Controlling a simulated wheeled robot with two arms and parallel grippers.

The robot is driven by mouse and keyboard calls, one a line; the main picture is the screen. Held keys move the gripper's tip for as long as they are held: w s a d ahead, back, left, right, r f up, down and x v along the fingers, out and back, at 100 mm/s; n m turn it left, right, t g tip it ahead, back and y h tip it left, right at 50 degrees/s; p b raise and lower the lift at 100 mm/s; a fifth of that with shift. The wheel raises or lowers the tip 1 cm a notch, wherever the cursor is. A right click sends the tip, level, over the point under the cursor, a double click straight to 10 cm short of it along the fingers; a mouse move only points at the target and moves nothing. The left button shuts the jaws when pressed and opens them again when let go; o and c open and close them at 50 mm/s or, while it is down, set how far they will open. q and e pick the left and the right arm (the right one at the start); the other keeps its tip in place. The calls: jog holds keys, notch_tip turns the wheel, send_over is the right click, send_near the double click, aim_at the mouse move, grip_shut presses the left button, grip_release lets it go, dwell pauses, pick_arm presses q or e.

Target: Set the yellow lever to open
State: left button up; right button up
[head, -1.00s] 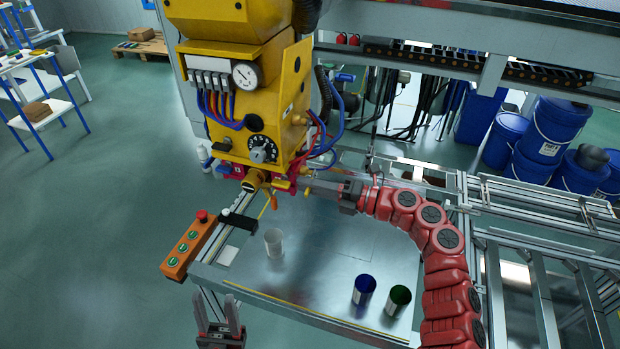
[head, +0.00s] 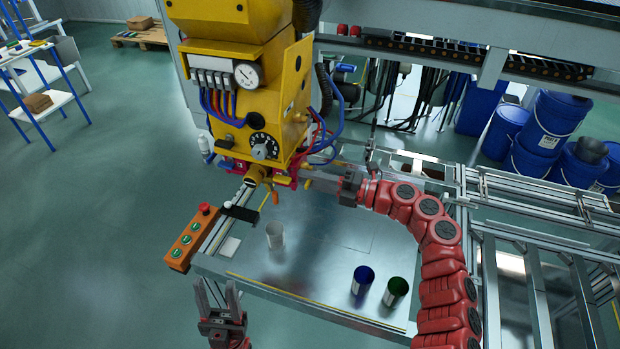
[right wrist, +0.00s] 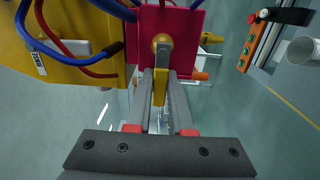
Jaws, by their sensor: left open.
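The yellow lever (right wrist: 160,87) shows in the right wrist view, hanging from a round brass pivot on a red plate (right wrist: 188,35). A grey piece covers its upper part. My right gripper (right wrist: 161,85) has one finger on each side of the lever, close against it, and looks shut on it. In the head view my right gripper (head: 311,180) reaches in from the right to the underside of the yellow machine (head: 275,95), where the lever is hard to make out. My left gripper (head: 217,288) is open and empty, low in front of the table.
A white cup (head: 275,235), a blue cup (head: 362,280) and a green cup (head: 396,291) stand on the metal table (head: 330,245). An orange button box (head: 190,238) is at its left edge. Hoses (head: 325,140) hang beside the machine.

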jog(key=o, duration=0.4)
jog(key=shift+o, duration=0.2)
jog(key=b+v, duration=0.5)
jog(key=v, duration=1.2)
jog(key=shift+d, duration=0.25)
